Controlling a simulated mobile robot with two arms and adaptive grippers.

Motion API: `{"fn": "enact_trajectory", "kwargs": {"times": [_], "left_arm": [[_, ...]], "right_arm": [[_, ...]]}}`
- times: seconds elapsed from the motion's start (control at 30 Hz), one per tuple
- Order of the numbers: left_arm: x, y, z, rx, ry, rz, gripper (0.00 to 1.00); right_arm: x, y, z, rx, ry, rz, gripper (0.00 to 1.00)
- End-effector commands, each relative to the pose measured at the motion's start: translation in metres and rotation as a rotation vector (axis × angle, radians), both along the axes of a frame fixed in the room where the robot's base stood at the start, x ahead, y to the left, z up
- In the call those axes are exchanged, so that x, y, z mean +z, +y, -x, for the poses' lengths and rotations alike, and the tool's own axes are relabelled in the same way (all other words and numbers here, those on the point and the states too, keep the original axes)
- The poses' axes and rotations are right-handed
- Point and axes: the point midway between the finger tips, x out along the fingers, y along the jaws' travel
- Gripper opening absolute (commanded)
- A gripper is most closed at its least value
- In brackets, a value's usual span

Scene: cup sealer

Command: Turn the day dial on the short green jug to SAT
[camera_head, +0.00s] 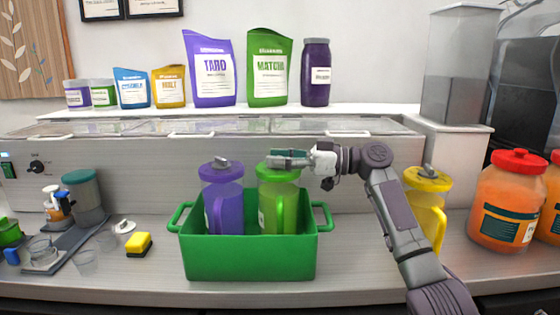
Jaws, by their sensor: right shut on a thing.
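The short green jug (283,207) stands upright in the green crate (249,260), on its right side, next to a purple jug (225,201). Its lid top and day dial are mostly hidden behind my right gripper, so the dial's setting cannot be read. My right gripper (274,159) reaches in from the right at lid height. It is shut on the dial on top of the green jug's lid, as far as the view shows. My left gripper is not in view.
A yellow-lidded jug (428,180) stands on the counter behind my right arm. Orange jars with red lids (508,200) are at the right. Bags stand on the shelf above.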

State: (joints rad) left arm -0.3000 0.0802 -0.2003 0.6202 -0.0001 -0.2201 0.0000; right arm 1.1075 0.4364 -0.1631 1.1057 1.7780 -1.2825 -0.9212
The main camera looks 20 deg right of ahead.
Motion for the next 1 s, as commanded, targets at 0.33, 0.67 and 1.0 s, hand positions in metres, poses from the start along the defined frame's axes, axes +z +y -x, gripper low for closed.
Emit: {"fn": "enact_trajectory", "kwargs": {"times": [0.33, 0.67, 1.0], "left_arm": [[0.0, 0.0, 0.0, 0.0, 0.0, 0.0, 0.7], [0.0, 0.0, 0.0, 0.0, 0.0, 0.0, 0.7], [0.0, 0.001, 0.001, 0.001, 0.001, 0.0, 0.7]], "right_arm": [[0.0, 0.0, 0.0, 0.0, 0.0, 0.0, 0.54], [0.0, 0.0, 0.0, -0.001, 0.0, 0.0, 0.69], [0.038, 0.001, 0.0, 0.0, -0.005, -0.001, 0.69]]}}
